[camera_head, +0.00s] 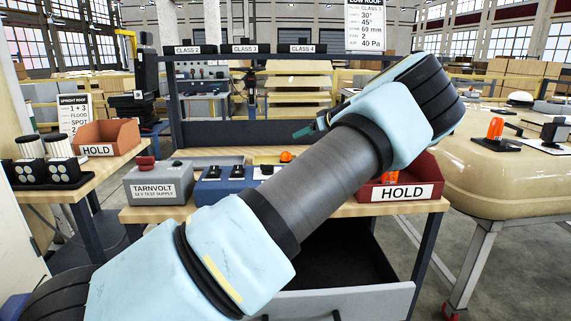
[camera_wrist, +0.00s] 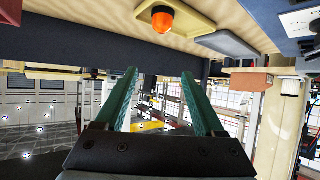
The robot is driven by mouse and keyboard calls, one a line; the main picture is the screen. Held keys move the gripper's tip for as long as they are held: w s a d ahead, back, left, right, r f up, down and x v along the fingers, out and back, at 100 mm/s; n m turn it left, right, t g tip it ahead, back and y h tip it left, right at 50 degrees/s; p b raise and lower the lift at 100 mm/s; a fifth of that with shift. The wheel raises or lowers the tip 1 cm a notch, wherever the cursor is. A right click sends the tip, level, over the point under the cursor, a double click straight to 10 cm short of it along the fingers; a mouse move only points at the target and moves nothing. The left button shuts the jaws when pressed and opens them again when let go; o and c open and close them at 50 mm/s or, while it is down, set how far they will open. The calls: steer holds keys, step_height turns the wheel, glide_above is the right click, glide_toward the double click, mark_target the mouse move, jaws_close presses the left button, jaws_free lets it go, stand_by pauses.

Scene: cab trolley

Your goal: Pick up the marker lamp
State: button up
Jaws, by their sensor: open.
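In the wrist view, an orange lamp (camera_wrist: 162,19) with a dark base shows at the top, beyond and above my fingertips in the picture. My gripper (camera_wrist: 158,74) has its two green fingers spread apart, with nothing between them. In the head view, only a bit of my gripper (camera_head: 310,129) shows past my arm, above the bench and apart from the lamp. Another orange piece (camera_head: 386,177) shows at the red HOLD bin, partly hidden by my arm.
The red HOLD bin (camera_head: 415,178) stands at the bench's right. A grey TARNVOLT supply (camera_head: 158,184) and a blue switch box (camera_head: 225,190) stand at its left. A dark back panel (camera_head: 225,133) rises behind. A taller orange lamp (camera_head: 495,129) stands on the cream roof at right.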

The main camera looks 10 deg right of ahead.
step_height(320, 180, down, 7)
steer(key=b, duration=0.6)
steer(key=p+x, duration=0.1)
steer(key=x, duration=0.4)
steer(key=shift+w, duration=0.15)
steer(key=shift+w+a+f, duration=0.1)
steer(key=shift+w+a, duration=0.2)
steer(key=shift+w, duration=0.15)
steer(key=p+x, duration=0.1)
steer(key=x, duration=0.2)
steer(key=shift+w+p, duration=0.35)
steer(key=shift+p, duration=0.05)
steer(key=shift+w+a+f, duration=0.15)
steer(key=shift+w+f, duration=0.1)
steer(key=shift+w, duration=0.05)
jaws_close()
